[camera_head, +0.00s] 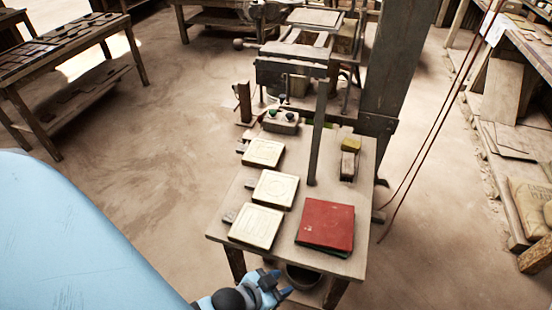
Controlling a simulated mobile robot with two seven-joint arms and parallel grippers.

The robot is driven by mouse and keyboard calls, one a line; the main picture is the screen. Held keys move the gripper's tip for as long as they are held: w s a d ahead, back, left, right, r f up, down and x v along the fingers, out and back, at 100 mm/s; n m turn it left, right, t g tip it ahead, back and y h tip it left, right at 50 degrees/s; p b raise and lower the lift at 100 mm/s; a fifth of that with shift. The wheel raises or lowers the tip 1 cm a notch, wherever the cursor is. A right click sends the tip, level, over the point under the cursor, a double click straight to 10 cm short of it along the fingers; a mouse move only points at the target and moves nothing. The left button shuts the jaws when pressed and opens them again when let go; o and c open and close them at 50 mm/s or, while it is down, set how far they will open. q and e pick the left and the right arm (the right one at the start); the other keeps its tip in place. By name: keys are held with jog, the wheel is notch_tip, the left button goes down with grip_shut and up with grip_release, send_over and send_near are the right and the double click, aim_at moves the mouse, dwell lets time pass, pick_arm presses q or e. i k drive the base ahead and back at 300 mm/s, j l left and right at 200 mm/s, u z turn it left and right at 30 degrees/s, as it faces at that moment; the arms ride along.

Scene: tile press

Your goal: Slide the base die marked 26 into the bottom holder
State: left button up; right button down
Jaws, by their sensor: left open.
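Three cream square dies with short grey tabs at their left sides lie in a row on the wooden table (283,250): a far one (263,152), a middle one (275,188) and a near one (256,226). Their marks are too small to read, so I cannot tell which is 26. The tile press (291,72) stands at the table's far end; I cannot make out its bottom holder clearly. My blue left gripper (280,282) is open and empty, in front of the table's near edge, apart from the dies. My right gripper is not in view.
A stack of red square plates (326,224) lies at the table's near right. A small box with green and dark knobs (281,121) stands near the press. A yellow-topped block (350,145) is at the right. A thick dark post (392,75) rises beside the press.

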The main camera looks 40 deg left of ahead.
aim_at(274, 190)
jog(key=i+l+u, duration=0.1)
jog(key=l+u, duration=0.15)
jog(key=u, duration=0.15)
jog(key=i+l+u, duration=0.1)
jog(key=l+u, duration=0.15)
jog(key=u, duration=0.15)
jog(key=l+u, duration=0.25)
jog(key=u, duration=0.15)
